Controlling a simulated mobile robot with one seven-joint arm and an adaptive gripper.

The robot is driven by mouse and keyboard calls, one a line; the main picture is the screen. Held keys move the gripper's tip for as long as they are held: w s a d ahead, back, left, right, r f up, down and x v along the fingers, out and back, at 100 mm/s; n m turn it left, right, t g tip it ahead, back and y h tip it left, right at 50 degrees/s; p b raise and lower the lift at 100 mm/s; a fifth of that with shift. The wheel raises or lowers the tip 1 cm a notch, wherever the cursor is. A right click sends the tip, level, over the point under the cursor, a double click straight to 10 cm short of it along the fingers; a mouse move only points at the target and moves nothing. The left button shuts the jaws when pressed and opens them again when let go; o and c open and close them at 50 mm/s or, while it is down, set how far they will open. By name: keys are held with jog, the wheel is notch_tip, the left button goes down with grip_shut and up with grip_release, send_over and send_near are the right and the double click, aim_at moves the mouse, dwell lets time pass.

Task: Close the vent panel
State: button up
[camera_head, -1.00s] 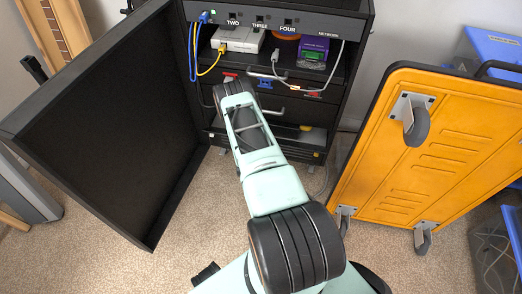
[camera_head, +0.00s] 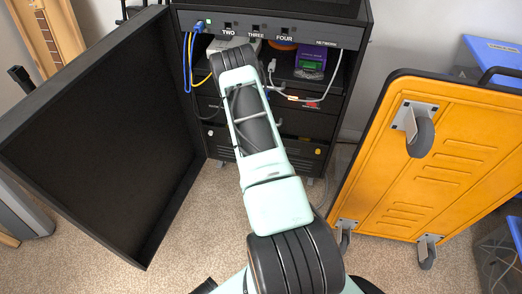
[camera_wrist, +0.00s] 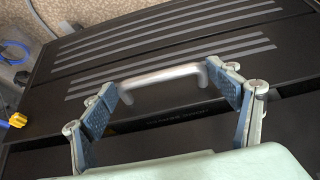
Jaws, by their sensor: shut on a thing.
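The vent panel (camera_head: 308,154) is the black slotted front at the bottom of the cabinet in the head view, partly hidden by my arm. It looks upright and near flush with the cabinet front. In the wrist view the vent panel (camera_wrist: 200,110) shows grey slots and a silver bar handle (camera_wrist: 160,78). My gripper (camera_wrist: 163,84) is shut on the handle, one finger at each end of the bar. The gripper is hidden behind my arm in the head view. A dark band lies along the panel's near edge in the wrist view; I cannot tell whether it is a gap.
The cabinet's black door (camera_head: 100,140) stands wide open at the left. An orange cart (camera_head: 430,165) on casters leans at the right. Blue and yellow cables (camera_head: 190,60) hang at the cabinet's upper left. Carpet (camera_head: 190,230) is clear between door and cart.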

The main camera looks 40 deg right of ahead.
jog(key=shift+w+d+r, duration=0.25)
jog(key=shift+d, duration=0.2)
jog(key=shift+w+d+r, duration=0.25)
jog(key=shift+d, duration=0.2)
jog(key=o, duration=1.4)
jog(key=shift+c, duration=0.2)
jog(key=shift+s+a, duration=0.1)
jog(key=shift+a, duration=0.05)
jog(key=shift+a+f, duration=0.1)
jog(key=shift+a, duration=0.05)
jog(key=v, duration=1.2)
